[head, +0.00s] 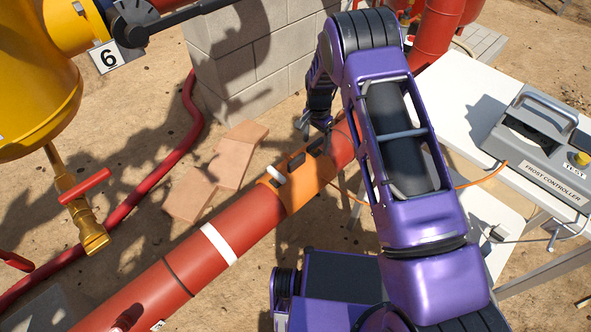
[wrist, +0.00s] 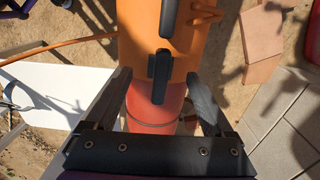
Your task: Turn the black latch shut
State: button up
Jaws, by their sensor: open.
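An orange sleeve (head: 303,188) wraps the red pipe; it also shows in the wrist view (wrist: 140,32). Two black latch pieces sit on it: a long dark bar (wrist: 168,18) at the top of the wrist view, and a shorter black latch (wrist: 158,78) near the sleeve's edge. Both lie roughly along the pipe. In the head view, dark latch parts (head: 297,160) show small on the sleeve. My gripper (wrist: 157,88) is open, its fingers on either side of the shorter latch in the picture. I cannot tell whether they touch it.
The red pipe (head: 180,268) runs diagonally across the ground. A block wall (head: 255,50) stands behind it. Flat tan slabs (head: 190,195) lie nearby. A white table (head: 480,105) with a grey frost controller (head: 545,150) is at right. An orange cable (wrist: 60,45) reaches the sleeve.

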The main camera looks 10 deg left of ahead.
aim_at(316, 143)
jog(key=shift+r+p, duration=1.75)
jog(key=shift+r, duration=1.8)
